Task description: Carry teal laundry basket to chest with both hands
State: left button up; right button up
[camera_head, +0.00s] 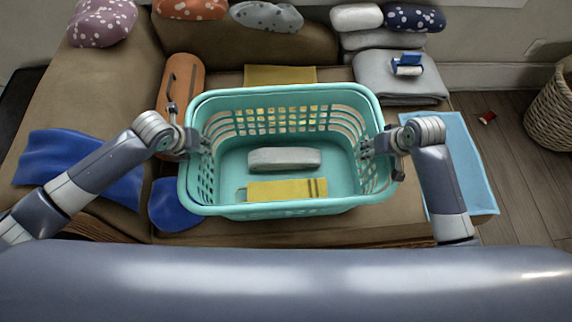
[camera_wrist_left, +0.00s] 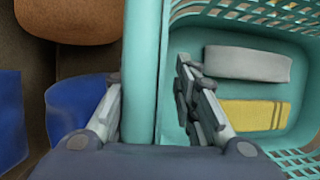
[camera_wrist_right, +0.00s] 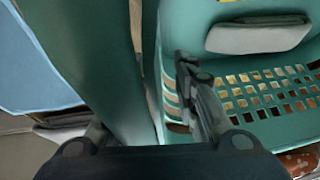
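The teal laundry basket (camera_head: 283,211) is in the middle of the head view, in front of and over the sofa seat. It holds a rolled grey cloth (camera_head: 285,158) and a folded yellow cloth (camera_head: 287,190). My left gripper (camera_head: 200,146) is shut on its left rim, one finger outside and one inside; the rim (camera_wrist_left: 146,70) runs between them in the left wrist view. My right gripper (camera_head: 378,147) is shut on the right rim. In the right wrist view the inner finger is against the wall and the outer finger is partly hidden. Whether the underside touches the seat cannot be told.
The brown sofa (camera_head: 100,75) carries blue cloths (camera_head: 75,160), an orange case (camera_head: 184,85) and a grey folded blanket (camera_head: 398,85). A light blue cloth (camera_head: 465,160) hangs at the right. A wicker basket (camera_head: 556,110) and a small red item (camera_head: 487,117) are on the floor.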

pick_arm(q)
jog(key=shift+c, duration=0.2)
pick_arm(e)
jog(key=shift+c, duration=0.2)
pick_arm(q)
grip_shut()
pick_arm(e)
grip_shut()
pick_arm(q)
jog(key=shift+w+r, duration=0.1)
jog(key=shift+r, duration=0.1)
pick_arm(e)
jog(key=shift+w+r, duration=0.1)
jog(key=shift+r, duration=0.1)
